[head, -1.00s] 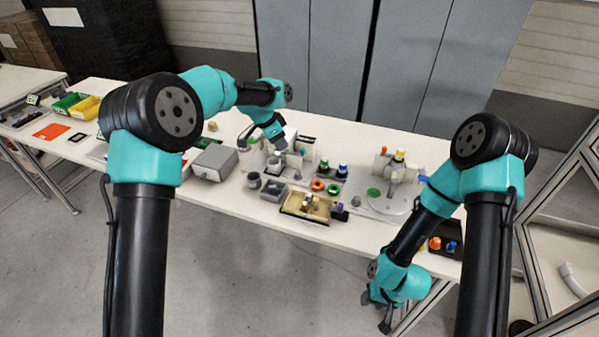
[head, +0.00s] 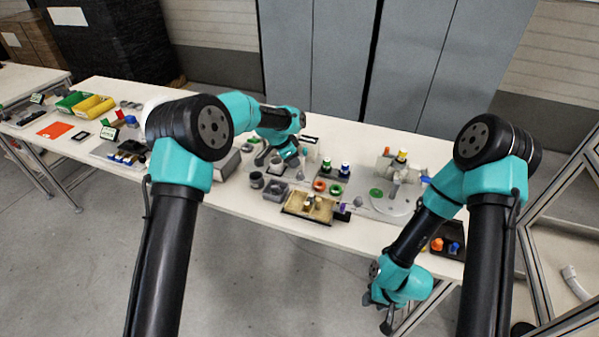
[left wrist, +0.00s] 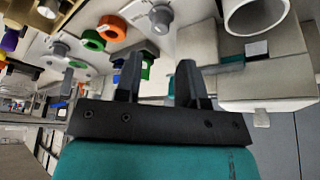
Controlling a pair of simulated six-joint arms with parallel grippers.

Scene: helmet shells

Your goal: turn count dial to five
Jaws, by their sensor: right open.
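In the left wrist view a grey round knob (left wrist: 160,16) stands on a pale plate with small marks around it; it may be the count dial, but its setting is unreadable. Another grey knob (left wrist: 60,50) stands further left. My left gripper (left wrist: 160,75) is open, with nothing visible between its fingers, and the marked knob lies beyond the fingertips, apart from them. In the head view my left gripper (head: 277,158) is over the middle of the table and its arm hides part of the fixtures. My right gripper (head: 384,312) hangs open and empty in front of the table edge.
Green (head: 336,189) and orange (head: 320,185) rings stand near a tan tray (head: 293,210). A grey block and white cup (left wrist: 258,14) are close to my left fingers. The table (head: 262,212) is crowded in the middle.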

